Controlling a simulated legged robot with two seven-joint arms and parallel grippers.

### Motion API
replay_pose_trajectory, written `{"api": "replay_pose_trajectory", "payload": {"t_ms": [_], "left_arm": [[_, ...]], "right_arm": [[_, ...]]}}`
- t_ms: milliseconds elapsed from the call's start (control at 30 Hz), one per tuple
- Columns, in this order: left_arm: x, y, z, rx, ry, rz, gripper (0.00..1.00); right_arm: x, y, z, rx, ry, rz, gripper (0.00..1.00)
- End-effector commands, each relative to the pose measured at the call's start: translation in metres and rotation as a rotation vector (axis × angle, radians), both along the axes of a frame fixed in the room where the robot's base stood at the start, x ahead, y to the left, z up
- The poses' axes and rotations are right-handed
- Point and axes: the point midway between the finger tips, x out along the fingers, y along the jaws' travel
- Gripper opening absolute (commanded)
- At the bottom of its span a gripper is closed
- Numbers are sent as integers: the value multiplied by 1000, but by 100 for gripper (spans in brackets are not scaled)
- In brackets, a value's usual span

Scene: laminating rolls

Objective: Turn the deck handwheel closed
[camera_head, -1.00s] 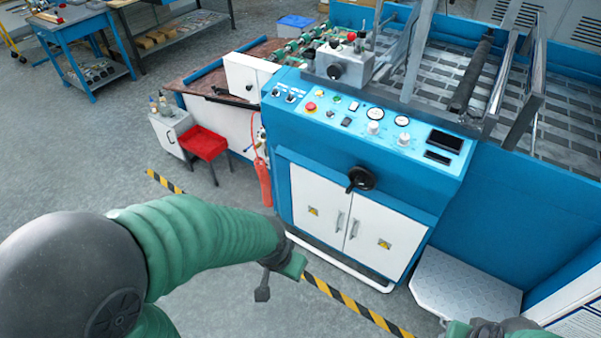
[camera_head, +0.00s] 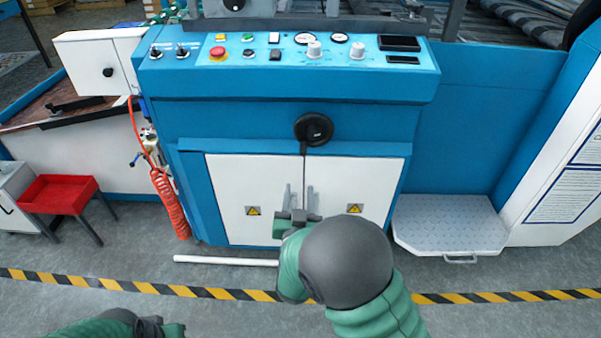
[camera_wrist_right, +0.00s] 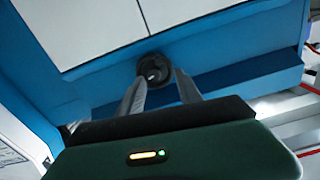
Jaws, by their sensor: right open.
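The deck handwheel (camera_head: 314,129) is a round black wheel with a hub, on the blue front of the machine above the white cabinet doors. My right gripper (camera_head: 299,193) is in front of the doors, below the wheel in the head view; its fingers are hard to separate from the door handles. In the right wrist view the handwheel (camera_wrist_right: 153,67) lies ahead, between the tips of the open, empty fingers (camera_wrist_right: 157,77). I cannot tell whether they touch it. My left gripper (camera_head: 160,328) is partly in view at the bottom left; its fingers cannot be made out.
The control panel (camera_head: 300,50) with buttons and gauges is above the wheel. A metal step plate (camera_head: 450,224) is at the right. A red tray stand (camera_head: 58,194) and a coiled red hose (camera_head: 168,200) are at the left. Striped tape (camera_head: 220,293) crosses the floor.

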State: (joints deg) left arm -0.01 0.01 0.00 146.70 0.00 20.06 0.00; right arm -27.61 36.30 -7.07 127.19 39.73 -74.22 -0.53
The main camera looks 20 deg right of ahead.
Motion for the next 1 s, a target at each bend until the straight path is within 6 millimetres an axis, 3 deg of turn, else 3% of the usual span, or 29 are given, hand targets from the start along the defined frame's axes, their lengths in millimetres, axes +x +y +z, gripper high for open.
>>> {"api": "replay_pose_trajectory", "payload": {"t_ms": [167,600,800,1000], "left_arm": [[1,0,-9,0,-2,0,33],[0,0,-50,0,-1,0,33],[0,0,-57,0,-1,0,33],[0,0,-56,0,-1,0,33]], "right_arm": [[25,-10,0,2,-9,-7,42],[132,-40,-1,0,-7,-3,42],[157,-46,1,-1,-6,-2,42],[160,-47,3,0,-4,-1,42]]}}
